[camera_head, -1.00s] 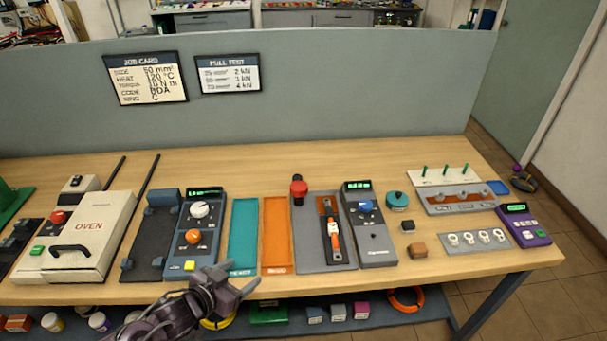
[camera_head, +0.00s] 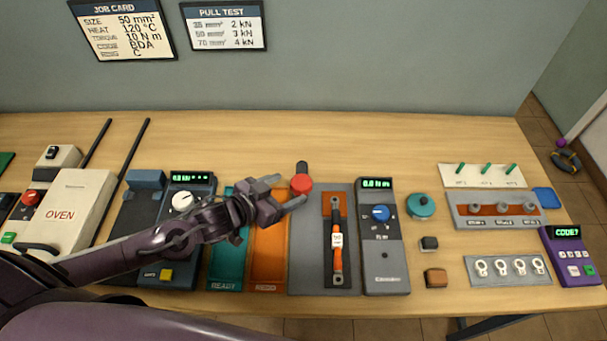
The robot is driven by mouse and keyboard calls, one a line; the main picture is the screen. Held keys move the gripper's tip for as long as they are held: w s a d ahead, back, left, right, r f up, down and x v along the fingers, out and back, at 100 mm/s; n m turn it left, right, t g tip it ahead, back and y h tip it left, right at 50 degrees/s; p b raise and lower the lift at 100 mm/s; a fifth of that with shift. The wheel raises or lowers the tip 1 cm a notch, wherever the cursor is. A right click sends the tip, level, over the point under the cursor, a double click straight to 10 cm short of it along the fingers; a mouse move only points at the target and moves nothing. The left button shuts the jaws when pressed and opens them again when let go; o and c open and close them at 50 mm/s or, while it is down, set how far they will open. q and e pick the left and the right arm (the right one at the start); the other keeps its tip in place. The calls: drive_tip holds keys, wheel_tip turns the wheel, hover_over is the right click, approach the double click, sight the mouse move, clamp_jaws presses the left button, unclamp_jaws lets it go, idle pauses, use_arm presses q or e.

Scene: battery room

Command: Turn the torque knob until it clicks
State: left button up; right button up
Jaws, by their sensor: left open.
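A red round knob (camera_head: 301,184) stands on a dark post at the top of a grey plate (camera_head: 305,255). My left gripper (camera_head: 287,191) is open, its fingers pointing right at the red knob from the left; I cannot tell whether they touch it. A grey unit (camera_head: 384,262) beside the plate has a blue dial knob (camera_head: 381,213) and a lit green display. Which knob is the torque knob is not readable. A cable piece with orange ends (camera_head: 337,245) lies upright on the plate. My right gripper is not in view.
My left arm passes over a blue-grey unit with a white knob (camera_head: 182,201), a teal tray (camera_head: 226,265) and an orange tray (camera_head: 268,265). A teal round piece (camera_head: 421,206) and small blocks lie to the right. The job card (camera_head: 123,28) reads torque 10 N m.

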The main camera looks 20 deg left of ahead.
sight(301, 183)
use_arm(q)
drive_tip(key=x, duration=0.2)
drive_tip(key=shift+w+d, duration=0.2)
drive_tip(key=shift+w, duration=0.2)
drive_tip(key=x, duration=0.3)
drive_tip(key=shift+w+f+p, duration=0.1)
drive_tip(key=shift+p, duration=0.3)
drive_tip(key=shift+w+f, duration=0.1)
drive_tip(key=shift+f, duration=0.05)
drive_tip(key=c, duration=1.4)
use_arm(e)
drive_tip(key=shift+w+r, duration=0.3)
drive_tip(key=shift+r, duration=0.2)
